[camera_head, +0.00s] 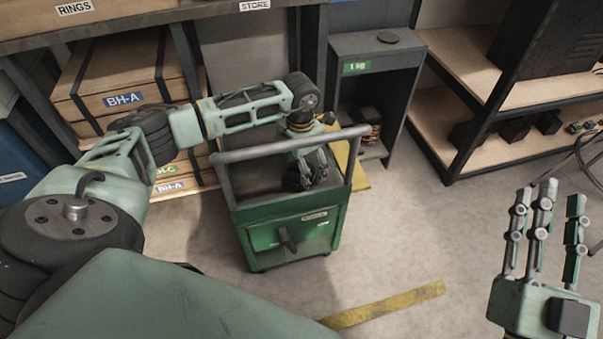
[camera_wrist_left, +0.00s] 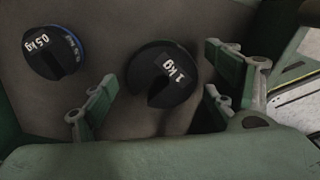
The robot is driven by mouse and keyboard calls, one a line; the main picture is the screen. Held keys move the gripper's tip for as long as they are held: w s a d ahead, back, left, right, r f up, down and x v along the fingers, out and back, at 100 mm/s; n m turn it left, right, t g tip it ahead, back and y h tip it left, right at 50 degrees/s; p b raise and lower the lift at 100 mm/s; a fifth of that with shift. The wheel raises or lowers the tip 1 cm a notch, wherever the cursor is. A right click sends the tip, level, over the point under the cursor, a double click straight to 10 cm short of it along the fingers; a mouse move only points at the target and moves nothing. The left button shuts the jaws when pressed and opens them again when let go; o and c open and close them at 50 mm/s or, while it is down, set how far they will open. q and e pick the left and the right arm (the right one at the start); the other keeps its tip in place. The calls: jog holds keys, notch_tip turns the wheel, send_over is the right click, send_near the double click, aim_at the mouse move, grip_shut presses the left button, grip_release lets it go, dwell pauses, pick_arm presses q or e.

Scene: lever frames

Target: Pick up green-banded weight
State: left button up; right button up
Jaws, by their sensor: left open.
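A dark slotted weight marked 1 kg (camera_wrist_left: 164,75) lies flat in the cart tray, seen in the left wrist view. Its rim looks faintly green, but the band is hard to make out. A second slotted weight marked 0.5 kg (camera_wrist_left: 54,53) with a blue band lies to its left. My left gripper (camera_wrist_left: 165,88) is open, with fingers on both sides of the 1 kg weight; I cannot tell whether they touch it. In the head view my left gripper (camera_head: 308,172) reaches down into the cart and hides the weights. My right gripper (camera_head: 547,200) is open and empty at the lower right.
The green cart (camera_head: 262,238) has a grey rail around its tray, close to my left arm. A grey cabinet (camera_head: 398,95) with a 1 kg label stands behind it. Wooden crates (camera_head: 130,75) are at the left, shelves (camera_head: 437,112) at the right. Floor in front is clear.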

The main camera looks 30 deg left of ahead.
pick_arm(q)
jog(key=shift+c, duration=0.5)
jog(key=c, duration=1.9)
jog(key=shift+w+r, duration=0.1)
grip_shut()
